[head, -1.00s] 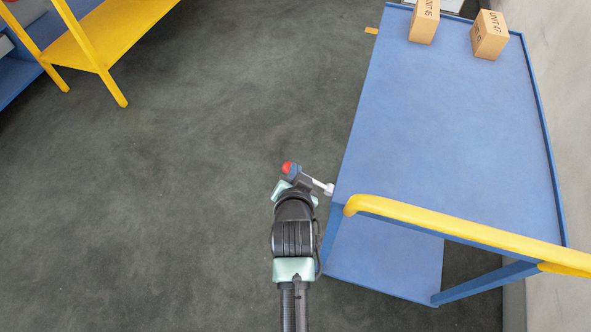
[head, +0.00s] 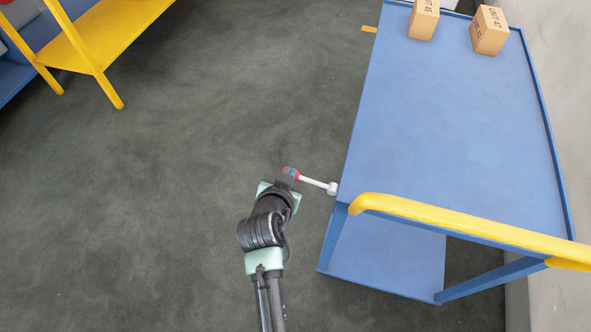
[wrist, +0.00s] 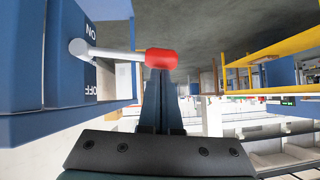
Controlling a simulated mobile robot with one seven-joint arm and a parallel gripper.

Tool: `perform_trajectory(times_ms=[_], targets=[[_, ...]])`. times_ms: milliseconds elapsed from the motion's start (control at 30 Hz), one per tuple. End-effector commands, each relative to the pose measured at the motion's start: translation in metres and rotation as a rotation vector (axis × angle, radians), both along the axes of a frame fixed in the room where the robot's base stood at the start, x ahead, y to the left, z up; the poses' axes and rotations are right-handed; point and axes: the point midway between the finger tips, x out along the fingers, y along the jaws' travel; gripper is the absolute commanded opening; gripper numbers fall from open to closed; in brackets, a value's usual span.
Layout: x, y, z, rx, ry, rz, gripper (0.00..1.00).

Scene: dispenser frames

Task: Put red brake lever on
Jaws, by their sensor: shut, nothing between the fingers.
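The brake lever has a red knob (wrist: 162,59) on a pale grey rod and a round pivot on the blue side of the cart. The panel behind it reads ON and OFF. In the wrist view the rod lies nearly level, between the two words. In the head view the red knob (head: 287,170) shows at the lever's left end, partly hidden by my gripper. My gripper (wrist: 160,85) is shut and empty, with its fingertips right at the knob. I cannot tell if they touch it. The fingertips also show in the head view (head: 288,180).
The blue cart (head: 450,130) with a yellow handle (head: 450,222) stands at right. Two cardboard boxes, one left (head: 423,20) and one right (head: 490,31), sit at its far end. A yellow shelf (head: 110,35) is at far left. The grey floor between is clear.

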Motion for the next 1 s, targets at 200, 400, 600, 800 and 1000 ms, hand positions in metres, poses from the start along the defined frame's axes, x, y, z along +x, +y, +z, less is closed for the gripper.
perform_trajectory(times_ms=[200,400,600,800,1000], targets=[[0.004,0.01,-0.029,-0.199,0.062,0.003,0.0],[0.005,0.013,-0.05,-0.38,0.122,0.001,0.0],[0.005,0.013,-0.068,-0.54,0.174,0.0,0.0],[0.004,0.011,-0.08,-0.663,0.215,0.0,0.0],[0.003,0.008,-0.087,-0.662,0.215,-0.002,0.0]])
